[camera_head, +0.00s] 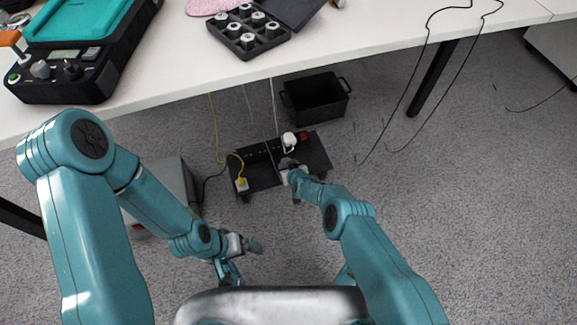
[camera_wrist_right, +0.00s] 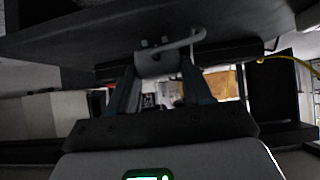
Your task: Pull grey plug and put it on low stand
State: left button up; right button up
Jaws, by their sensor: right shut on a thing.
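My right gripper (camera_head: 287,165) is over the front of the black low stand (camera_head: 318,152), near its middle. In the right wrist view its two fingers (camera_wrist_right: 157,88) are shut on the grey plug (camera_wrist_right: 157,66). Two short prongs show at the plug's far end, and a grey cable loops off to the right. The prongs look bare, but I cannot tell how far the plug is from any socket. In the head view the gripper mostly hides the plug. My left gripper (camera_head: 252,245) hangs low, left of and nearer than the stand; its jaw opening is unclear.
A white plug (camera_head: 289,139), a red switch (camera_head: 303,135) and a yellow-cabled plug (camera_head: 241,185) are on the stand. A black bin (camera_head: 317,97) stands behind it and a grey box (camera_head: 165,187) to its left. The white table (camera_head: 370,32) overhangs; cables hang down.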

jog(key=shift+f+b, duration=0.4)
jog(key=shift+b, duration=0.1)
jog(key=o, duration=1.3)
jog(key=shift+s+r+p, duration=0.1)
jog(key=shift+r+p, duration=0.15)
jog(key=shift+p, duration=0.2)
jog(key=p+v, duration=0.2)
jog(key=p, duration=0.1)
jog(key=shift+s, duration=0.1)
jog(key=shift+p+v, duration=1.2)
jog(key=shift+p, duration=0.25)
